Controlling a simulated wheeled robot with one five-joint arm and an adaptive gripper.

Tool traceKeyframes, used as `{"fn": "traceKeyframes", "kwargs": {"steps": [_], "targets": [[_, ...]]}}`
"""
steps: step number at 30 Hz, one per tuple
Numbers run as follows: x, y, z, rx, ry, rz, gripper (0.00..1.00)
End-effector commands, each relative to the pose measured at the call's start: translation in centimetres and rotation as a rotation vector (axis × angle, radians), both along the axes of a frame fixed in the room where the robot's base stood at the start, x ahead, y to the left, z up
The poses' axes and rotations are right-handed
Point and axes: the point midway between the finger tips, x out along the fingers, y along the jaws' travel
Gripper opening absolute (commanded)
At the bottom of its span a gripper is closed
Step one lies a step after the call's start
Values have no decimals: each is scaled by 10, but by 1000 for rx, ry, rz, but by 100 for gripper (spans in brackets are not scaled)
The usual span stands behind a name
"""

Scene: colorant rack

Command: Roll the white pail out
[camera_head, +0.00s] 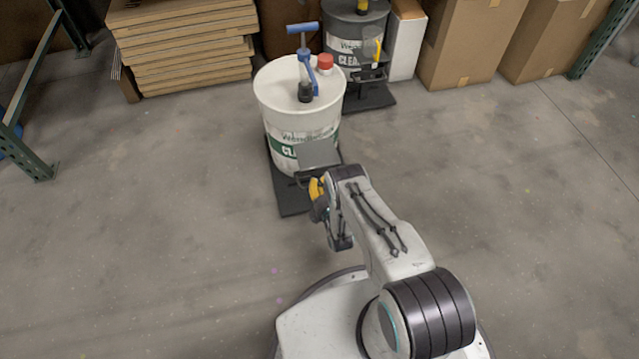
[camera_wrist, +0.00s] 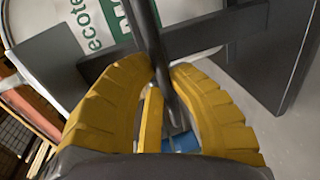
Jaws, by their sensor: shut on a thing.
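The white pail (camera_head: 279,101) stands upright on a dark wheeled base (camera_head: 292,201) in the head view. It has a green-and-white label, a red cap and a blue pump (camera_head: 304,62) on its lid. A dark handle bar (camera_head: 304,180) sits at the front of the base. My gripper (camera_head: 317,188) is at this bar, just in front of the pail. In the wrist view its yellow fingers (camera_wrist: 160,77) are closed around the dark bar (camera_wrist: 146,30), with the pail's label (camera_wrist: 108,16) behind. The fingers hide part of the bar.
A grey drum (camera_head: 352,45) on another dark base stands behind the pail to the right. Stacked flat cardboard (camera_head: 185,45) is at the back left and boxes (camera_head: 468,45) are at the back right. Green rack posts (camera_head: 35,160) stand at the left. The floor in front and to both sides is clear.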

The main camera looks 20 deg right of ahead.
Motion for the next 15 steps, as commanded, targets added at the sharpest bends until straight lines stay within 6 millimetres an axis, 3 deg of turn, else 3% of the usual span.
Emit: {"fn": "traceKeyframes", "kwargs": {"steps": [1,2,9,12,15], "targets": [[-1,-1,-1,0,2,-2,0],[-1,-1,-1,0,2,-2,16],[0,-1,0,0,1,-1,38],[0,0,0,0,1,-1,45],[0,0,0,0,0,0,45]]}}
